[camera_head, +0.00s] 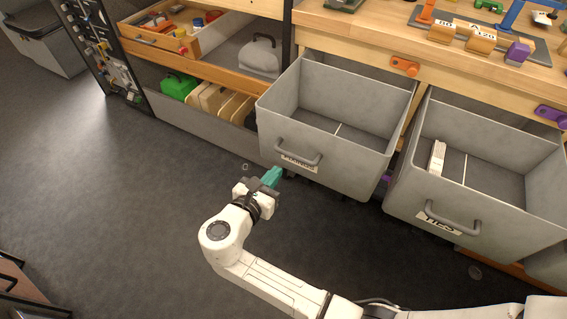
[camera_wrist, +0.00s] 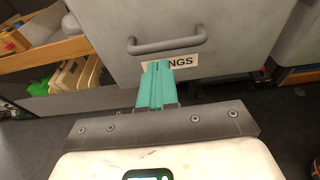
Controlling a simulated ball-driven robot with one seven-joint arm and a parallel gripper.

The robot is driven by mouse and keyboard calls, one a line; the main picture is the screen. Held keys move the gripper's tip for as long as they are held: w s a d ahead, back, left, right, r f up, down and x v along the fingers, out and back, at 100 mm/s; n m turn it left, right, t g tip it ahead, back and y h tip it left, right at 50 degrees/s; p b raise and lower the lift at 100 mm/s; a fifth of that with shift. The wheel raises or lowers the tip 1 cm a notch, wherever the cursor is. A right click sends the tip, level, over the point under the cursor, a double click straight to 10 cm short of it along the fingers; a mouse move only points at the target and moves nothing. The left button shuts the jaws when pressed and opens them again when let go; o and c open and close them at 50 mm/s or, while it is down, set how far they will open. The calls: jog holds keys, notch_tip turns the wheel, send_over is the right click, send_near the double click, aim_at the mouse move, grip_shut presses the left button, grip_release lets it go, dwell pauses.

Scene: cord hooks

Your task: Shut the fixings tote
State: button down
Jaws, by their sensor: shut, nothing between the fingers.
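The fixings tote (camera_head: 322,155) is a grey bin pulled out from under the wooden bench. It looks empty apart from a thin divider line on its floor. Its front has a grey bar handle (camera_head: 298,155) and a white label, partly covered by my fingers in the wrist view, where "NGS" (camera_wrist: 190,62) is readable. My gripper (camera_head: 272,176) has teal fingers, shut and empty. It is in front of the tote, at the lower left of the label. In the wrist view the fingertips (camera_wrist: 158,66) overlap the label just below the handle (camera_wrist: 167,45); I cannot tell whether they touch.
A second grey tote labelled "TIES" (camera_head: 438,222) stands pulled out to the right, holding white strips (camera_head: 437,158). An open wooden drawer (camera_head: 205,50) is at the upper left, above a shelf with a green case (camera_head: 178,86). The dark floor (camera_head: 110,210) at left is clear.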

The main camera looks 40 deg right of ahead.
aim_at(335, 87)
jog(key=x, duration=0.5)
jog(key=shift+d+f+b, duration=0.1)
jog(key=shift+d+b, duration=0.2)
jog(key=shift+d, duration=0.05)
jog(key=shift+w+d, duration=0.1)
jog(key=r+b+x, duration=0.2)
jog(key=x, duration=0.9)
jog(key=d+r+b+x, duration=0.1)
jog(key=r+b+x, duration=0.1)
jog(key=x, duration=0.9)
jog(key=r+b+x, duration=0.2)
jog(key=b+x, duration=0.1)
jog(key=x, duration=0.8)
jog(key=shift+d+r, duration=0.3)
jog(key=shift+d+b, duration=0.2)
jog(key=shift+b, duration=0.15)
jog(key=shift+w+r, duration=0.15)
jog(key=shift+r, duration=0.1)
jog(key=shift+d+r, duration=0.1)
